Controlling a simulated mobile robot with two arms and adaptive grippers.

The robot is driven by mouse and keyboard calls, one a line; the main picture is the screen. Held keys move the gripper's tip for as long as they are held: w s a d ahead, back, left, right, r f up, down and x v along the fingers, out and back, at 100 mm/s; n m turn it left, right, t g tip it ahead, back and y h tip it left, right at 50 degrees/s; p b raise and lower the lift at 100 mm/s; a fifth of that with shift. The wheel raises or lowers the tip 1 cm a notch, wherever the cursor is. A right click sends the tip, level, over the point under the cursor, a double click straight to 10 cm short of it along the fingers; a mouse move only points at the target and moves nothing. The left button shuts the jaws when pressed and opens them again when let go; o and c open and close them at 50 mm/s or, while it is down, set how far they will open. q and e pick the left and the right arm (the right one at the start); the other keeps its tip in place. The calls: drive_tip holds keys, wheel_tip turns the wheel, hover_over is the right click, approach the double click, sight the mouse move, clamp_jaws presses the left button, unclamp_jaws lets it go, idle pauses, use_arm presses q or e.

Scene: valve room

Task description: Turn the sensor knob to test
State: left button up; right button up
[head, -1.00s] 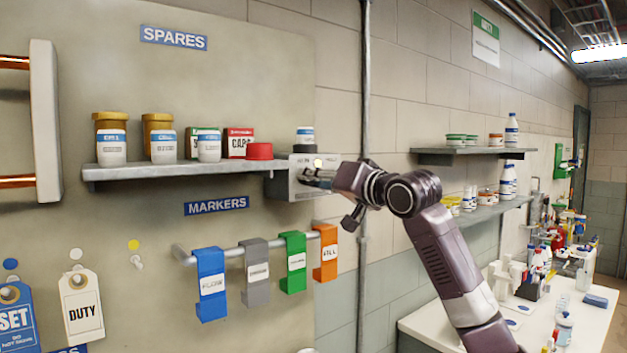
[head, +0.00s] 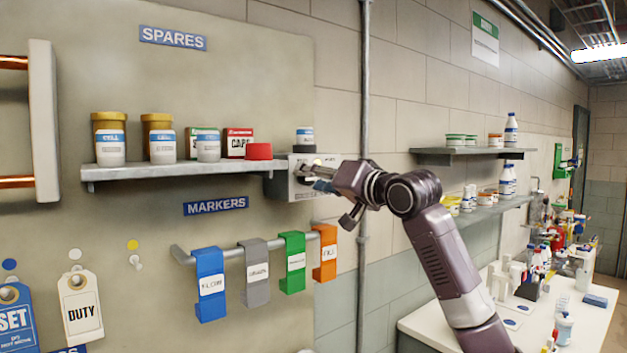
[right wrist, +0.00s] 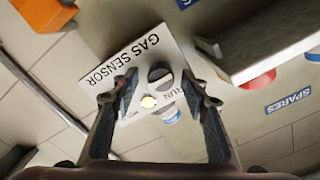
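The gas sensor box (head: 280,184) is a pale grey box at the right end of the spares shelf. In the right wrist view its face (right wrist: 112,62) reads "GAS SENSOR", with "RUN" by the right finger. The dark round sensor knob (right wrist: 160,77) sits on that face beside a small lit lamp (right wrist: 148,102). I cannot tell which mark the knob points to. My right gripper (head: 308,177) is at the box front. In the wrist view its fingers (right wrist: 158,88) are apart, one on each side of the knob, with gaps showing. My left gripper is not in view.
The spares shelf (head: 180,170) carries several jars and a red cap (head: 258,151). Coloured markers hang on a rail (head: 235,250) below. A vertical pipe (head: 364,90) runs behind my right gripper. Wall shelves (head: 455,151) and a cluttered bench are at right.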

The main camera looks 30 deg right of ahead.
drive_tip(key=s, duration=1.2)
drive_tip(key=shift+d, duration=0.45)
drive_tip(key=shift+f, duration=0.15)
